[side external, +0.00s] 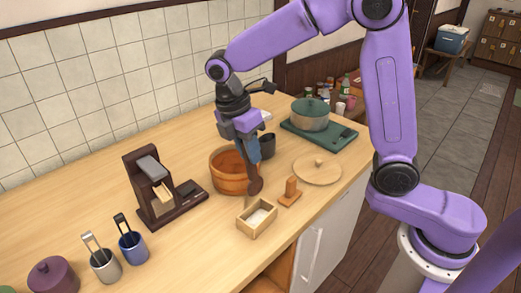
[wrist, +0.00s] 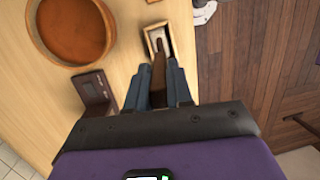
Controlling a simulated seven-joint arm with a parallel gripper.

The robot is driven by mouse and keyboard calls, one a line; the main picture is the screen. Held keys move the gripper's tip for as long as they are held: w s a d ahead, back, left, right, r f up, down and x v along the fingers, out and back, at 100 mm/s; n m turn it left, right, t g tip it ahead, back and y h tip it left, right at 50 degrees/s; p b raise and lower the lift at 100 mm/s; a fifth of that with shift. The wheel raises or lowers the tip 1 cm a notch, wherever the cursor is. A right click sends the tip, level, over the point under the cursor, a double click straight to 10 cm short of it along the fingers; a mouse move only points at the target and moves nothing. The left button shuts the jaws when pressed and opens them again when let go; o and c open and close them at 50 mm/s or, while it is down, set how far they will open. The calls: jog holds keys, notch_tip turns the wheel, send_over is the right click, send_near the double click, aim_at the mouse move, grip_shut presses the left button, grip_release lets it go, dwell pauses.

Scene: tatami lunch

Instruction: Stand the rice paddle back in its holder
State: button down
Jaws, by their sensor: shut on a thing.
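My gripper (side external: 253,158) points down over the counter and is shut on the rice paddle (side external: 255,186), a dark brown paddle. The paddle hangs roughly upright, its rounded end low. In the wrist view the paddle (wrist: 159,72) shows between the blue-grey fingers (wrist: 166,85). A small open wooden box (side external: 257,219), pale inside, stands just in front of the paddle; it also shows in the wrist view (wrist: 146,40). A small wooden stand (side external: 290,193) with an upright block is to its right. I cannot tell which of these is the holder, nor whether the paddle touches anything.
A round wooden tub (side external: 226,178) is close behind the paddle. A dark stand (side external: 148,192) is to the left, a round lid (side external: 335,172) and a green pot (side external: 310,119) to the right. Cups (side external: 132,248) holding utensils stand front left. The counter's front edge is near the box.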

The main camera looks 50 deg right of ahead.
jog(key=w+d+r+t, duration=0.1)
jog(key=w+d+r, duration=0.1)
jog(key=w+d, duration=0.8)
jog(key=w+d+r, duration=0.1)
jog(key=w+d, duration=0.6)
jog(key=d, duration=0.7)
notch_tip(320, 180, down, 11)
jog(key=shift+s+a+r+y, duration=0.2)
jog(key=shift+s+y, duration=0.05)
jog(key=shift+y, duration=0.15)
jog(key=shift+f, duration=0.5)
jog(key=shift+c, duration=1.9)
grip_release()
notch_tip(320, 180, up, 7)
